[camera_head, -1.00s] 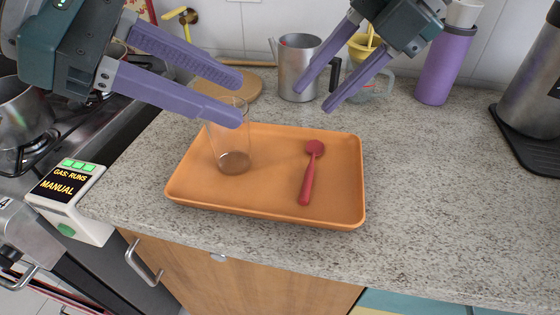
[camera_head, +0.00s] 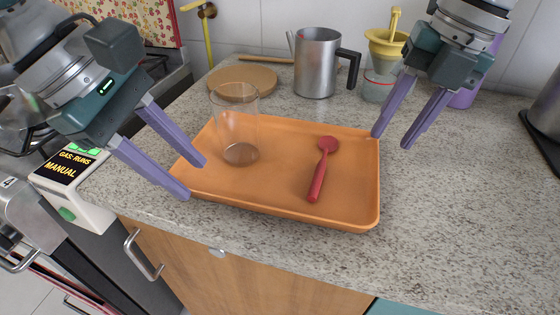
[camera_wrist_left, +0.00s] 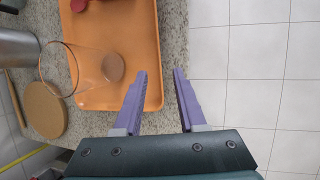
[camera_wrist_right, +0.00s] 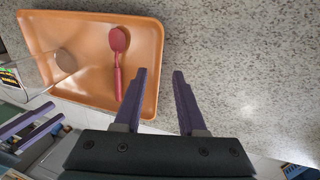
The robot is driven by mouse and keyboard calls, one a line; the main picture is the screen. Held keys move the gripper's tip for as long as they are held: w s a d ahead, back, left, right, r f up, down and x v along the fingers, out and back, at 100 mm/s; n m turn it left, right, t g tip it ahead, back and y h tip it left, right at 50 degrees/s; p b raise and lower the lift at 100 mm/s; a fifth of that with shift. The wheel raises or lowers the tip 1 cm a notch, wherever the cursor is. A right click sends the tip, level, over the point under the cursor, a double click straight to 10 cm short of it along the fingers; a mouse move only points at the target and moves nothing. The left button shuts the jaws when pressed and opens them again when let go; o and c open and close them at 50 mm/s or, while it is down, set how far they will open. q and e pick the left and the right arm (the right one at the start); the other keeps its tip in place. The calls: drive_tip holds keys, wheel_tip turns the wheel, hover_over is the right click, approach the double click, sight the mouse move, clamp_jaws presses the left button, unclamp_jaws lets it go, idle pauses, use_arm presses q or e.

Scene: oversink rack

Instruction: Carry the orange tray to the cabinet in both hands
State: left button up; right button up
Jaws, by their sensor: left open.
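The orange tray (camera_head: 285,195) lies flat on the speckled counter near its front edge. A clear glass (camera_head: 237,125) stands on its left part and a red spoon-like utensil (camera_head: 319,175) lies on its right part. My left gripper (camera_head: 197,181) is open at the tray's left end. In the left wrist view the tray's rim (camera_wrist_left: 157,60) shows between its fingertips. My right gripper (camera_head: 390,142) is open at the tray's right end. In the right wrist view the tray's rim (camera_wrist_right: 160,60) runs between its fingers. Neither gripper visibly grips the tray.
A round wooden board (camera_head: 243,83), a metal jug (camera_head: 316,65) and a yellow dripper on a glass pot (camera_head: 382,70) stand behind the tray. A purple bottle (camera_head: 465,97) is partly hidden behind my right arm. The counter (camera_head: 470,200) right of the tray is clear.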

sight(208, 194)
use_arm(q)
drive_tip(key=shift+x, duration=2.4)
use_arm(e)
drive_tip(key=shift+x, duration=2.35)
use_arm(q)
clamp_jaws()
use_arm(e)
clamp_jaws()
use_arm(q)
drive_tip(key=shift+a+f, duration=0.1)
